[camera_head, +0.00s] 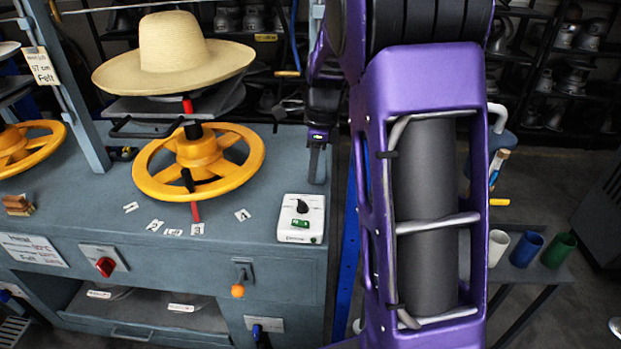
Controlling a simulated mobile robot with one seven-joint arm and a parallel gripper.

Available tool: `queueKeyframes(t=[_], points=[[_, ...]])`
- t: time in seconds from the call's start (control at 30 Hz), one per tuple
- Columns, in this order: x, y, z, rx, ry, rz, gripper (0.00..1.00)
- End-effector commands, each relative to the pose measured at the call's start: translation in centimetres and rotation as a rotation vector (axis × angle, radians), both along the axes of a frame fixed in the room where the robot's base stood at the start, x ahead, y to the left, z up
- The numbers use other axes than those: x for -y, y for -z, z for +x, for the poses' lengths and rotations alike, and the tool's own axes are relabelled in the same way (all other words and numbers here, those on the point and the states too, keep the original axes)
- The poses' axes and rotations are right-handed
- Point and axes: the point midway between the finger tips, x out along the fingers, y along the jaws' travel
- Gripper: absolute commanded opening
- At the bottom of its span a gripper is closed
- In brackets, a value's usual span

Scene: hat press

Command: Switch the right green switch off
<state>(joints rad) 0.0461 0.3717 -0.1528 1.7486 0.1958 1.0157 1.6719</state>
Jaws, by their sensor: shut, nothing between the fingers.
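A white control box (301,219) sits on the right front part of the grey press table. It has a black knob (302,206) and a small green switch (299,223) below it. Whether the switch is on or off is too small to tell. No other green switch shows clearly. My gripper (314,180) points down behind the box, near the table's right edge. Its dark fingers are shut and empty, apart from the box. My purple arm fills the right middle of the view.
A yellow handwheel (199,162) stands left of the box, under a straw hat (173,52). The table front carries a red rotary switch (105,266) and an orange-knobbed lever (238,290). Number labels lie between wheel and box. Coloured cups (526,249) stand at right.

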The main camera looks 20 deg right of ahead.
Motion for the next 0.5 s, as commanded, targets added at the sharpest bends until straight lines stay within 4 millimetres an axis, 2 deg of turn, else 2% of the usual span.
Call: queueKeyframes(t=[0.27, 0.5], points=[[0.0, -0.01, 0.02, 0.001, 0.0, 0.0, 0.0], [-0.46, 0.8, 0.35, 0.011, 0.0, 0.012, 0.0]])
